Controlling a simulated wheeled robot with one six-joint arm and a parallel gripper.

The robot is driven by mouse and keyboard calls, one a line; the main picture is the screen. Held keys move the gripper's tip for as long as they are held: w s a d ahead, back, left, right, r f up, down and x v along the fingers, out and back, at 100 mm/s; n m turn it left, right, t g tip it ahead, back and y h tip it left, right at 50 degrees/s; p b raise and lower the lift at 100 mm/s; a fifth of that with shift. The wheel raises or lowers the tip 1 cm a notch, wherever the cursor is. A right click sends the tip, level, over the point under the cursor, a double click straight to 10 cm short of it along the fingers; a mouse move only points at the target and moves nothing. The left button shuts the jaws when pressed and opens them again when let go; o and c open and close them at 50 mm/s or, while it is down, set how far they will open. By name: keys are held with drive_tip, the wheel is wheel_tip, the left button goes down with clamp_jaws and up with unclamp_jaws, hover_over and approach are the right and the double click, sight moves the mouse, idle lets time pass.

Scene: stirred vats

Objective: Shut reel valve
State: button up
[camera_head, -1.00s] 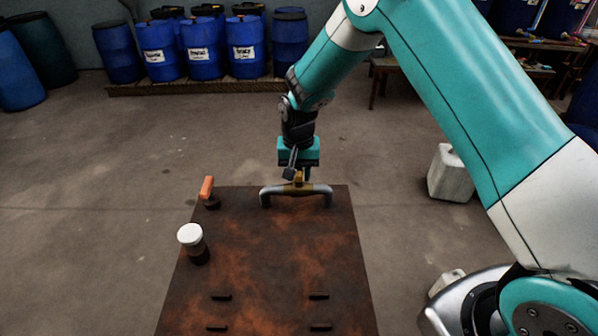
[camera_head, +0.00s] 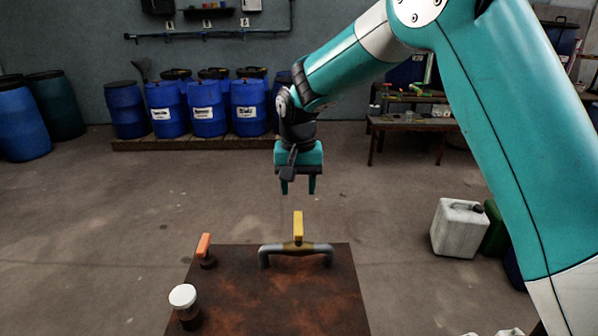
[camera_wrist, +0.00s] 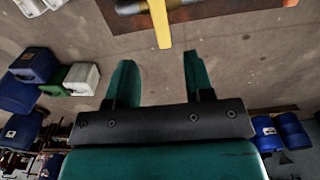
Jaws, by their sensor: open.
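A grey bent pipe (camera_head: 274,248) stands on the rust-brown tabletop (camera_head: 270,290) with a yellow valve lever (camera_head: 298,227) on it. The lever points up, across the line of the pipe. No label shows which valve is the reel valve. My gripper (camera_head: 298,188) is open and empty, pointing down above the lever with a gap between. In the wrist view, the lever (camera_wrist: 161,24) reaches toward the space between my open fingers (camera_wrist: 158,64), and part of the pipe (camera_wrist: 130,7) shows at the top edge.
Blue drums (camera_head: 207,108) line the back wall on a pallet. A white canister (camera_head: 459,228) stands on the floor at right. The floor behind the tabletop is clear.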

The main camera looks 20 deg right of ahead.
drive_tip(key=shift+r, duration=2.2)
